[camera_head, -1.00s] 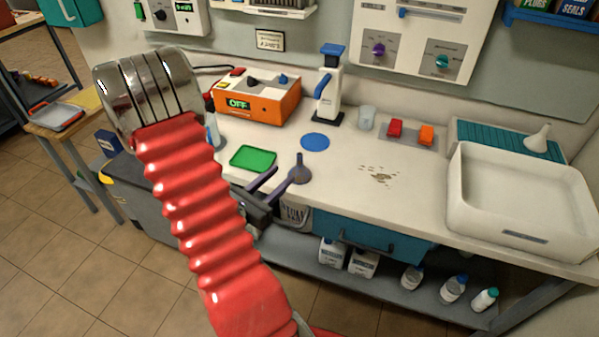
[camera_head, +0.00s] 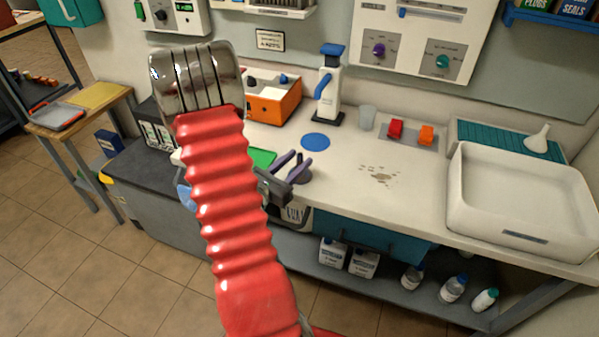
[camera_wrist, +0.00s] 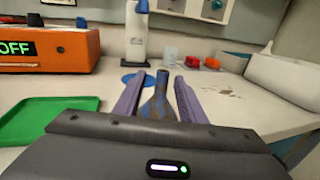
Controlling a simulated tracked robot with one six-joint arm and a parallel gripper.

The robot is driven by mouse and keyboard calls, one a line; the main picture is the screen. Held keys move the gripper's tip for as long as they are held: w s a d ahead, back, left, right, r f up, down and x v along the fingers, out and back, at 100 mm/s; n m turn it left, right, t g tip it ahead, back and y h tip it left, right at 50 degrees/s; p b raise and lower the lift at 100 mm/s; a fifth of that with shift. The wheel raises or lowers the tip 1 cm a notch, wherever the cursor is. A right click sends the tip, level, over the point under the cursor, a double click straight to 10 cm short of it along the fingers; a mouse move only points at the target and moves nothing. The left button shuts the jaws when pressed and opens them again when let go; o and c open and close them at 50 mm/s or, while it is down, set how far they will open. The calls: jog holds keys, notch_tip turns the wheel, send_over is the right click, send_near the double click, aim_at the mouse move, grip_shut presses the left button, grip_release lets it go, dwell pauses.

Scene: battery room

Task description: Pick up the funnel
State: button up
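A dark blue-grey funnel (camera_head: 298,178) stands spout up near the bench's front edge. In the wrist view the funnel (camera_wrist: 157,98) is between my two purple fingers, with its narrow spout pointing away and its wide part nearer the palm. My gripper (camera_head: 299,158) reaches in from the left. In the wrist view my gripper (camera_wrist: 159,77) is open, with a gap visible between the funnel and the right finger. The funnel's lower part is hidden by the palm there. A second, white funnel (camera_head: 539,140) stands on the teal rack at the right, well away from my gripper.
A green tray (camera_wrist: 40,118) and an orange box (camera_wrist: 50,50) lie left of the gripper. A blue disc (camera_head: 315,142) and a white dispenser (camera_head: 329,90) stand behind. A white basin (camera_head: 520,200) is at right. Bench (camera_head: 345,160) around the brown stain is free.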

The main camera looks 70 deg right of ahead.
jog(key=shift+s+d, duration=0.1)
jog(key=shift+d, duration=0.05)
jog(key=shift+x, duration=2.55)
jog(key=shift+r, duration=0.1)
grip_shut()
